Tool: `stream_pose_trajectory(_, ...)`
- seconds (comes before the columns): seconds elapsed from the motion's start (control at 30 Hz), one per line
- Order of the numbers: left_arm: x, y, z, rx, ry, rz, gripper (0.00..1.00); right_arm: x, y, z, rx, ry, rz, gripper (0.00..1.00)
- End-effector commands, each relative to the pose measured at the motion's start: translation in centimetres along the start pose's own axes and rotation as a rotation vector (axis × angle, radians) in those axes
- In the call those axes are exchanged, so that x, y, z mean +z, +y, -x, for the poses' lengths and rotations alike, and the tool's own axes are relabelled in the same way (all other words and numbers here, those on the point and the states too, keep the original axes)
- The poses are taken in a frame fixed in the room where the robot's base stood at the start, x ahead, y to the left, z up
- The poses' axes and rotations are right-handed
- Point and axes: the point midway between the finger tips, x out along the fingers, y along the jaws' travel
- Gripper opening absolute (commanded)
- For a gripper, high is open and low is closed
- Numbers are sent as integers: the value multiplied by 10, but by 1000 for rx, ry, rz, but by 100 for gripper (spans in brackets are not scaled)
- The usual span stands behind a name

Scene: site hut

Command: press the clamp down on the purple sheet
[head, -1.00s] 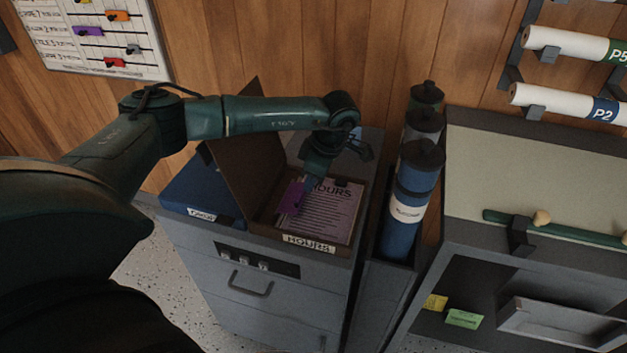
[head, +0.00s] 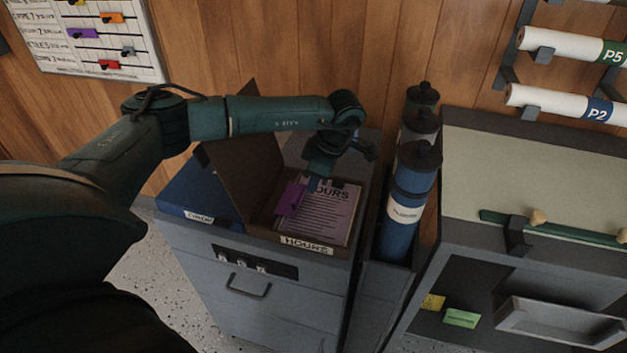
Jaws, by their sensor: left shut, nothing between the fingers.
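A pale purple sheet (head: 325,215) headed HOURS lies in the open box (head: 262,231) on top of the grey cabinet. A darker purple piece (head: 290,199) lies over the sheet's left part; I cannot tell whether it is a part of the clamp. A small dark part shows at the sheet's top edge, and I cannot make out the clamp clearly. My left gripper (head: 309,184) is shut and empty, pointing down over the top left of the sheet, close to the purple piece. I cannot tell whether it touches. My right gripper is not in view.
The box's raised lid (head: 243,180) stands on its left, behind my left forearm. A blue binder (head: 197,190) lies left of it. A grey drafting desk (head: 540,175) is further right.

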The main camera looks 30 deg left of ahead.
Motion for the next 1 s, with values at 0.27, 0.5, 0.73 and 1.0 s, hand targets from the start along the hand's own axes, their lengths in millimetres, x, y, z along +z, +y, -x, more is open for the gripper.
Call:
stream_pose_trajectory(0.27, 1, 1, 51, 6, -3, 0, 0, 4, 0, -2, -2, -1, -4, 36)
stream_pose_trajectory(0.5, 1, 1, 101, 4, -2, -1, 0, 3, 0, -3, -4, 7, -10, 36)
stream_pose_trajectory(0.73, 0, 0, 126, 2, -2, 0, 0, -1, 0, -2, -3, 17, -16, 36)
stream_pose_trajectory(1.0, 0, 0, 130, 0, -1, 0, 0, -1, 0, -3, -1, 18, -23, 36)
